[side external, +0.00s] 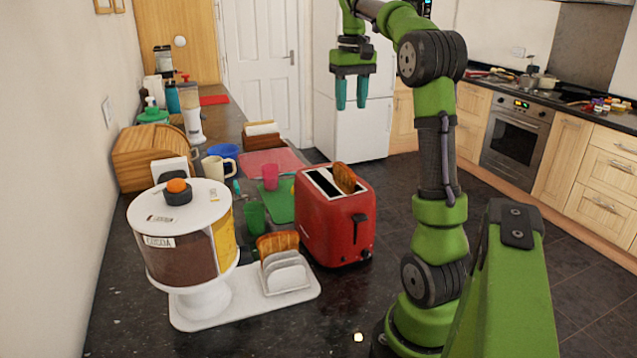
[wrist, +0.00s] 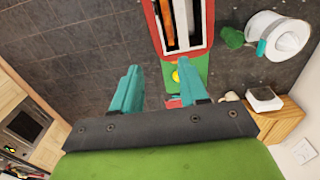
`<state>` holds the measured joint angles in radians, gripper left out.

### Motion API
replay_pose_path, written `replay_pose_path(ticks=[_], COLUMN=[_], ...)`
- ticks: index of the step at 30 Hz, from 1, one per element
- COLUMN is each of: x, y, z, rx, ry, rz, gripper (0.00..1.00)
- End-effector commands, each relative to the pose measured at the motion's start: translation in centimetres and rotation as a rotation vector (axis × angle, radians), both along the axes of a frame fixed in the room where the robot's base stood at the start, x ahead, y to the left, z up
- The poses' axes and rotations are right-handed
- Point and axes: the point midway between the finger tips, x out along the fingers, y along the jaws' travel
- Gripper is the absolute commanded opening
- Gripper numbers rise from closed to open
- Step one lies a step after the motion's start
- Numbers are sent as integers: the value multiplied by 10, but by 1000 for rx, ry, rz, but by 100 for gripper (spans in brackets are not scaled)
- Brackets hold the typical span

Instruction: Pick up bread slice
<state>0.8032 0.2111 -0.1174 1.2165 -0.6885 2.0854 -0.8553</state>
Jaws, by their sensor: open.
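A browned bread slice (side external: 345,178) stands partly out of a slot of the red toaster (side external: 325,225) on the dark counter. In the wrist view the slice (wrist: 166,16) shows as an orange-brown strip in the toaster (wrist: 208,30), cut off by the top edge. More toasted bread (side external: 278,242) stands at the white toast rack (side external: 287,274), left of the toaster. My gripper (side external: 351,100) is open and empty, pointing down, high above the toaster in the side view. Its teal fingers also show in the wrist view (wrist: 158,75). The slice's lower part is hidden inside the toaster.
The space between my gripper and the toaster looks clear.

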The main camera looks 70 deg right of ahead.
Motion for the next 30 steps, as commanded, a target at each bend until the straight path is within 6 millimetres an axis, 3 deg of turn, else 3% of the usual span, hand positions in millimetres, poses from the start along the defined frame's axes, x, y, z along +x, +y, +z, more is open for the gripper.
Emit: replay_pose_path(ticks=[5,18,30], x=[-1,0,5], y=[9,11,14], z=[-5,-93,-133], rx=[37,38,38], ry=[7,4,4], rz=[43,44,44], gripper=[44,44,44])
